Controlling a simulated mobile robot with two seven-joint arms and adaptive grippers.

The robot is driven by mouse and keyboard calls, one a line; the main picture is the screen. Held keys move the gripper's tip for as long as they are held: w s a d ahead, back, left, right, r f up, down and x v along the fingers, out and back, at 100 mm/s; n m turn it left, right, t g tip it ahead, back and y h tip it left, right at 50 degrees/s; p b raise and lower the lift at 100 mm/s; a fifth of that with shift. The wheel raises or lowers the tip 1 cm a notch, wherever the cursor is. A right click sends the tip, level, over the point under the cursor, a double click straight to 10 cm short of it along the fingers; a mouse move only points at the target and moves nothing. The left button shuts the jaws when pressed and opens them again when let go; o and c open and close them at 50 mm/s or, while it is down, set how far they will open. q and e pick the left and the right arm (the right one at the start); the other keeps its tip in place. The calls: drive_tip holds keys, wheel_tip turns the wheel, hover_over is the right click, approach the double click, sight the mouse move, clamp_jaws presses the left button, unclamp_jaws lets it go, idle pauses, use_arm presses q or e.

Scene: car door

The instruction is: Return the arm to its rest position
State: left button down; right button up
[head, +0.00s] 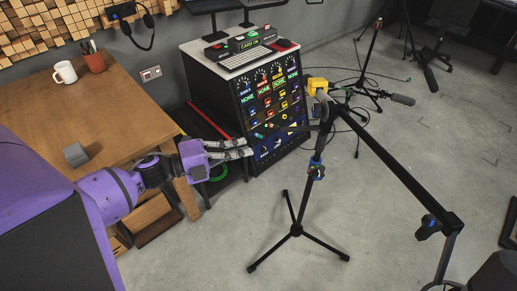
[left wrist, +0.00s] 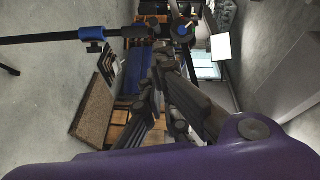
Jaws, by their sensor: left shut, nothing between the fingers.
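My left arm is purple and comes in from the left in the head view. Its gripper (head: 246,149) is in front of the dark control cabinet (head: 272,105), near the cabinet's left edge. The fingers are shut with nothing between them and point to the right. In the left wrist view the dark fingers (left wrist: 168,72) reach up from the purple wrist. My right gripper is not in view.
A wooden table (head: 110,95) with a white mug (head: 65,72), an orange pen cup (head: 93,62) and a small grey block (head: 75,154) stands at the left. A black tripod stand (head: 296,229) with a long boom is right of my gripper.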

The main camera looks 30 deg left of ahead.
use_arm(q)
drive_tip(key=shift+s+a+r, duration=0.1)
drive_tip(key=shift+s+a, duration=0.35)
drive_tip(key=shift+a, duration=0.05)
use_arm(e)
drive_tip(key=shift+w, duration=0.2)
